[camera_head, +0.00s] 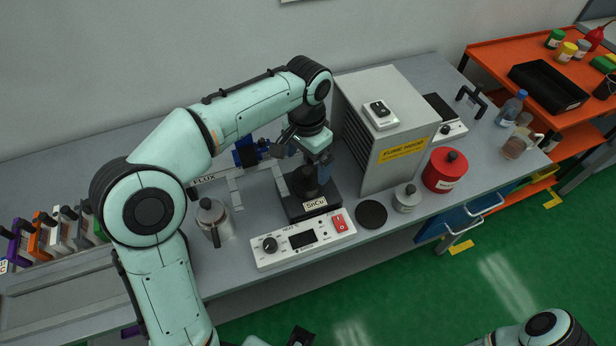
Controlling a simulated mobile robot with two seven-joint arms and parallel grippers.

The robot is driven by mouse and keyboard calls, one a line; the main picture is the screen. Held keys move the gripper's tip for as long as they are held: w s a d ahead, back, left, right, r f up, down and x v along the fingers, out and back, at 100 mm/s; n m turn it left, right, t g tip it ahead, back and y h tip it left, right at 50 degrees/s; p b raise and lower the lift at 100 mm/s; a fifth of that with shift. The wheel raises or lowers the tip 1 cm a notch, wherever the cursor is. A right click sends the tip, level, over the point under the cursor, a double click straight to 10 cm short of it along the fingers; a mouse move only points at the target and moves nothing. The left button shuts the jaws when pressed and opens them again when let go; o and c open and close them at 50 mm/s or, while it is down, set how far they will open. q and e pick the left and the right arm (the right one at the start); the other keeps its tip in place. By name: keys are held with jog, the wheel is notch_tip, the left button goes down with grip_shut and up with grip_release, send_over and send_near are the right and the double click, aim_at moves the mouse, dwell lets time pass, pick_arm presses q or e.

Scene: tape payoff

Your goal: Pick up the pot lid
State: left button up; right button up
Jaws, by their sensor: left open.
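The solder pot (297,207), a dark block labelled SnCu, stands on the bench behind a white control box. A dark round piece with an upright knob, which looks like the pot lid (309,187), sits on top of it. My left gripper (304,160) is just above the knob, pointing down and open. The picture does not clearly show whether its fingers are around the knob; nothing is visibly held. A dark part at the bottom edge may be my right gripper (301,336); its fingers are not clear.
The fume hood box (383,130) stands close right of the pot. The white control box (303,241) is in front. A flat black disc (371,214), a grey jar (406,197) and a red canister (445,170) stand to the right.

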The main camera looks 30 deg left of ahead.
aim_at(308, 170)
pick_arm(q)
jog(key=f, duration=0.5)
jog(key=shift+w+a+f+b, duration=0.15)
jog(key=shift+w+b, duration=0.15)
jog(key=shift+w, duration=0.05)
jog(key=c, duration=1)
